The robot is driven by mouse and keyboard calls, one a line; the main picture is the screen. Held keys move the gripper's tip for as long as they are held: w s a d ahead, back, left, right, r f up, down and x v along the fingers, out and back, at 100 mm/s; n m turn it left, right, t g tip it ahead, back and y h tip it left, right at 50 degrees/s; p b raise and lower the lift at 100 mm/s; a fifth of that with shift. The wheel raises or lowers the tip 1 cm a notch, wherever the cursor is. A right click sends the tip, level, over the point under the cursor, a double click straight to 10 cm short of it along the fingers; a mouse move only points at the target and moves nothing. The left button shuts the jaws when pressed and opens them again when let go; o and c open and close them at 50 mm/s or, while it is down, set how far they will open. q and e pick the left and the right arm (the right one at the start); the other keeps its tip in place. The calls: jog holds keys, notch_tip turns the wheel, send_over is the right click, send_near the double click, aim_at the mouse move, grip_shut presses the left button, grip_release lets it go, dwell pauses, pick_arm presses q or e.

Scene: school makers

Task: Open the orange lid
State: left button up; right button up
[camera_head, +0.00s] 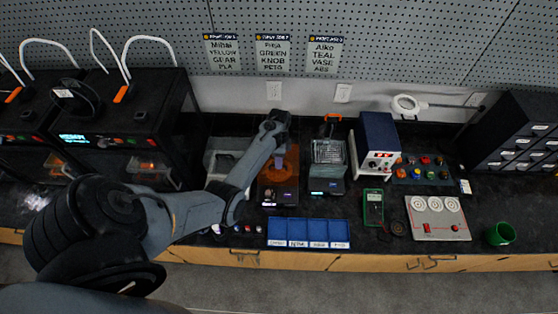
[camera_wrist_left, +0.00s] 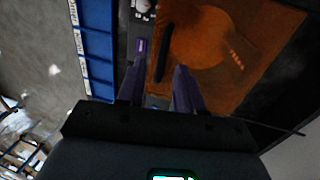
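The orange lid (camera_head: 291,163) lies on a dark box-shaped machine (camera_head: 278,196) on the bench. In the left wrist view the lid (camera_wrist_left: 225,62) is see-through orange, flat and closed-looking, with a dark bar handle (camera_wrist_left: 163,52) near its left edge. My left gripper (camera_head: 279,163) is over the lid in the head view and hides part of it. In the left wrist view its two purple fingers (camera_wrist_left: 160,78) are apart with nothing held between them. The handle lies just beyond the fingertips; I cannot tell whether they touch it. My right gripper is not in view.
A blue divided bin (camera_head: 309,246) stands in front of the machine. A device with a wire basket (camera_head: 329,152) and a blue power supply (camera_head: 377,145) stand to its right. Black 3D printers (camera_head: 125,125) stand at left. Some black bench top is bare toward the right.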

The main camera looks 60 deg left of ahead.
pick_arm(q)
jog(key=shift+d+f, duration=0.1)
jog(key=shift+f, duration=0.45)
jog(key=shift+c, duration=0.5)
grip_shut()
dwell(0.6)
